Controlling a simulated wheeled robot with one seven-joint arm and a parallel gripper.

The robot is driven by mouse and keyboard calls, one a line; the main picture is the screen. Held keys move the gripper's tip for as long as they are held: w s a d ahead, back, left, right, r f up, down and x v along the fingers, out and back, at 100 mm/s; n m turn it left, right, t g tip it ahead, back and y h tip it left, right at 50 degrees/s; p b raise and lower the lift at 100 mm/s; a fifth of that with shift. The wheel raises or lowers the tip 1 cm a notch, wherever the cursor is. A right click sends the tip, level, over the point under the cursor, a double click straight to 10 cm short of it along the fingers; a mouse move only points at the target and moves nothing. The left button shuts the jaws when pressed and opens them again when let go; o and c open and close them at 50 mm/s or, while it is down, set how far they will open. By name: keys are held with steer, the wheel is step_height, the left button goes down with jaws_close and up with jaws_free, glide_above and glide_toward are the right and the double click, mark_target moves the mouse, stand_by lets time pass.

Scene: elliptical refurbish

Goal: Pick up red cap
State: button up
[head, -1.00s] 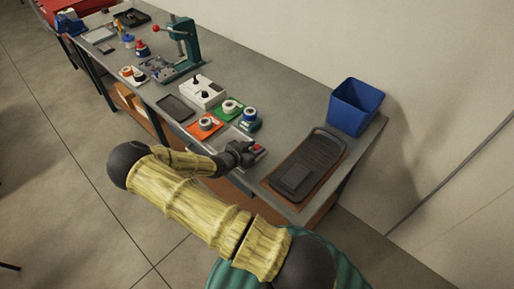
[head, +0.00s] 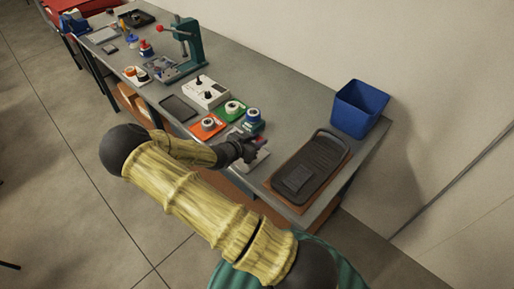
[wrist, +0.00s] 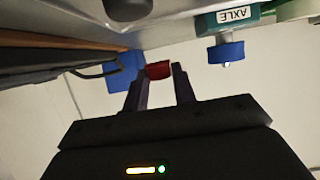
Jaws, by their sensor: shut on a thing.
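The red cap (wrist: 158,69) shows in the wrist view between the tips of my two dark fingers. My gripper (wrist: 161,84) is shut on it, with the fingers on its left and right sides. In the head view my gripper (head: 252,150) is over the front part of the workbench, above a pale tray (head: 262,160). The cap is hidden or too small to make out there. Whether the cap is clear of the tray is hard to tell.
Orange (head: 208,125), green (head: 232,110) and blue (head: 252,120) fixtures stand close behind my gripper. A blue part by an AXLE label (wrist: 226,52) shows in the wrist view.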

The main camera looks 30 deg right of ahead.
mark_target(258, 140)
steer(key=shift+r, duration=2.55)
steer(key=shift+d, duration=0.15)
